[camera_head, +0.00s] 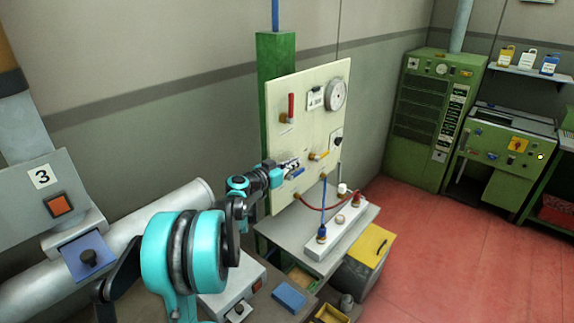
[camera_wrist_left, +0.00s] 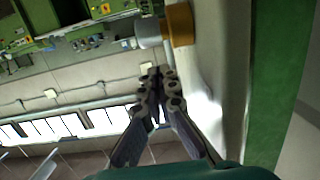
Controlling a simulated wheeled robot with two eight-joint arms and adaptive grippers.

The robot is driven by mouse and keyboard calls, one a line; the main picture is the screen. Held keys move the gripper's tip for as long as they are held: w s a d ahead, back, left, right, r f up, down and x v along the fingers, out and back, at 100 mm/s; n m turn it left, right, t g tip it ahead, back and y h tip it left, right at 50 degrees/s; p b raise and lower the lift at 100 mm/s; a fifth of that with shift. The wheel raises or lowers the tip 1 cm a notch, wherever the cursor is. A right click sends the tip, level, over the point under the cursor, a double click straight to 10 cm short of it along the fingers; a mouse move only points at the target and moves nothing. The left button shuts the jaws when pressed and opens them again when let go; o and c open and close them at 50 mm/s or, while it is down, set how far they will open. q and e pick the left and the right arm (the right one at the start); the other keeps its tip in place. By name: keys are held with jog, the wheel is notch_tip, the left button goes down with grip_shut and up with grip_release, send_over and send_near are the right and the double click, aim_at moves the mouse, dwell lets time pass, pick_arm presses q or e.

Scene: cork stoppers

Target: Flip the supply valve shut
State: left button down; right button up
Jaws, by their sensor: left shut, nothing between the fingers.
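The cream panel (camera_head: 308,130) stands upright on a green post (camera_head: 275,85). I cannot tell which one is the supply valve, as the labels are too small to read. My left gripper (camera_head: 291,164) is at the panel's lower left, just by the blue handle. In the left wrist view its fingers (camera_wrist_left: 161,76) are together and empty, beside a brass fitting with a grey end (camera_wrist_left: 179,25). My right gripper is not in view.
A round gauge (camera_head: 336,94) sits at the panel's upper right. A white manifold block (camera_head: 335,236) with red and blue hoses lies on the grey bench below. A yellow box (camera_head: 368,259) stands at the right. The red floor beyond is clear.

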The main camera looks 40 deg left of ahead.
aim_at(295, 173)
pick_arm(q)
jog(key=shift+w+f, duration=0.1)
jog(key=shift+f, duration=0.95)
jog(key=shift+w+f+b, duration=0.15)
jog(key=shift+f+b, duration=0.5)
jog(key=shift+b, duration=0.05)
jog(key=shift+d+r, duration=0.1)
jog(key=shift+r, duration=0.05)
